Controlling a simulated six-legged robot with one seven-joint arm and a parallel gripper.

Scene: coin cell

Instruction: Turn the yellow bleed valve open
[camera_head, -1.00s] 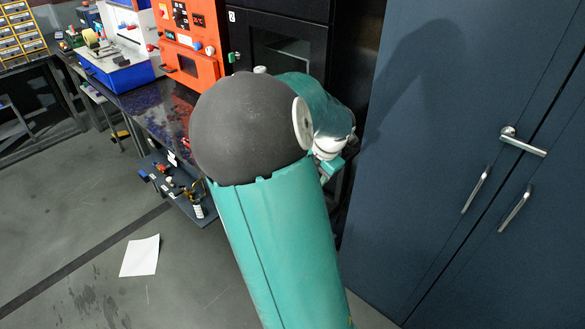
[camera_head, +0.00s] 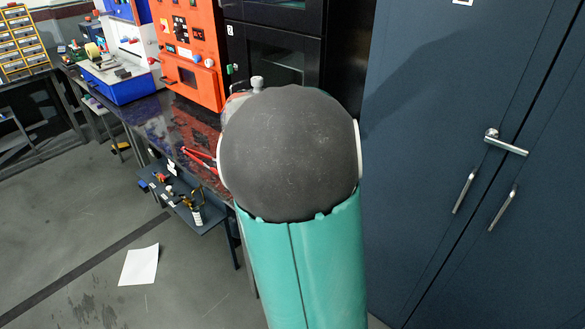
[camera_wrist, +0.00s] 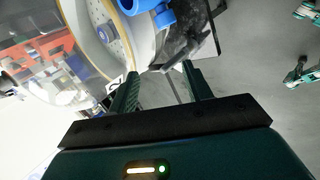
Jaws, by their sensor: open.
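I cannot make out the yellow bleed valve in either view. My gripper (camera_wrist: 160,72) shows in the wrist view with its two dark green fingers apart and nothing between them. Just beyond the fingertips is a rounded pale vessel with a tan rim (camera_wrist: 118,35). A blue fitting (camera_wrist: 150,6) is at the top edge of that view, cut off by the frame. In the head view my own arm covers the middle of the scene and hides my gripper and the bench end behind it.
A dark bench (camera_head: 160,115) runs along the left, with an orange panel (camera_head: 193,55) on it. Red-handled tools (camera_head: 201,158) lie near the bench edge. Blue cabinet doors (camera_head: 470,130) stand at right. A paper sheet (camera_head: 139,265) lies on open floor.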

